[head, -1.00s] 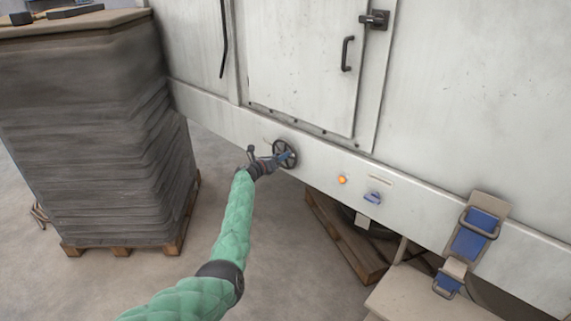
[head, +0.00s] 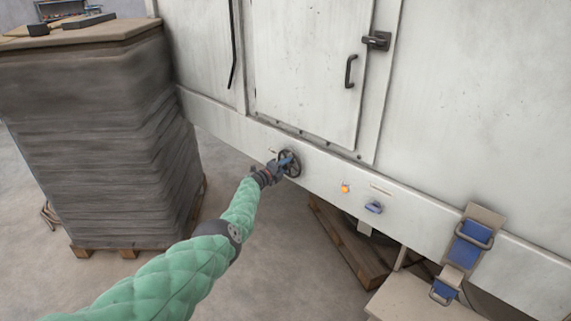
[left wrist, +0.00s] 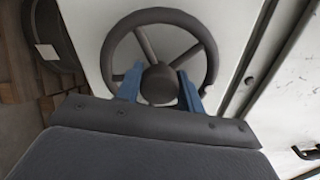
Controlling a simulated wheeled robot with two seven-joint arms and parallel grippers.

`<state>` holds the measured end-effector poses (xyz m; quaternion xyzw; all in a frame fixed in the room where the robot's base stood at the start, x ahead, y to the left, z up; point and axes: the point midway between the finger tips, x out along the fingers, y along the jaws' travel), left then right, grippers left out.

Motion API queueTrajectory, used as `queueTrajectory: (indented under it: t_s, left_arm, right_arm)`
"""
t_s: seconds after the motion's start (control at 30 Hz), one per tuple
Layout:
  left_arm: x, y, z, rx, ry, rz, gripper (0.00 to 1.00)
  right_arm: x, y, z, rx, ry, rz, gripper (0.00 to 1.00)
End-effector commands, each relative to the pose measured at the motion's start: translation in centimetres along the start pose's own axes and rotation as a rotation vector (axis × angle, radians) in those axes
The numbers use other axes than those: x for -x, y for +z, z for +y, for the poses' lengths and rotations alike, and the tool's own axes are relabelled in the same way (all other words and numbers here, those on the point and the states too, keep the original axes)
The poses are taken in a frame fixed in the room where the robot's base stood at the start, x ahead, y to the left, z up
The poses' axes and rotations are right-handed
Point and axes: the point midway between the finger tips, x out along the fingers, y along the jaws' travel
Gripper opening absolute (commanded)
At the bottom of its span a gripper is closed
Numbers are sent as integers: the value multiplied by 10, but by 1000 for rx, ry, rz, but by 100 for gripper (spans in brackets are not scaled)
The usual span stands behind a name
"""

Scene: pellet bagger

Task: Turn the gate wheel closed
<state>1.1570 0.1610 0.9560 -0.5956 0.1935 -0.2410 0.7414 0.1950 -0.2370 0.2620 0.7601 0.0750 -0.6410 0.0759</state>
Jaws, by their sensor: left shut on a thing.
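The gate wheel (head: 290,163) is a dark spoked handwheel on the lower front panel of the white machine. In the left wrist view the wheel (left wrist: 159,17) fills the upper middle, with its round hub and spokes facing the camera. My left gripper (head: 285,160) is at the wheel. In the left wrist view its two blue fingers (left wrist: 158,88) sit on either side of the hub and are shut on it. The lower part of the rim is hidden behind the gripper body. My right gripper is not in view.
A tall stack of grey sheets (head: 95,130) on a pallet stands left of the arm. An orange button (head: 345,188) and a blue knob (head: 374,207) are right of the wheel. A blue clamp-like holder (head: 470,245) is at the lower right. Another pallet (head: 350,248) lies under the machine.

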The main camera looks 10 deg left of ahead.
Motion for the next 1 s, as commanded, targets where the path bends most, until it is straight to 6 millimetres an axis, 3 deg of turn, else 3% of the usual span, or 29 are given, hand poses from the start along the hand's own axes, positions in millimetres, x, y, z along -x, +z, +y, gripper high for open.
queueTrajectory:
  t_s: [0.4,1.0]
  left_arm:
    - [0,-4,4,203,3,4,0]
    - [0,-4,4,235,3,3,0]
  right_arm:
    - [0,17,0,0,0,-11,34]
    - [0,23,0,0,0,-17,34]
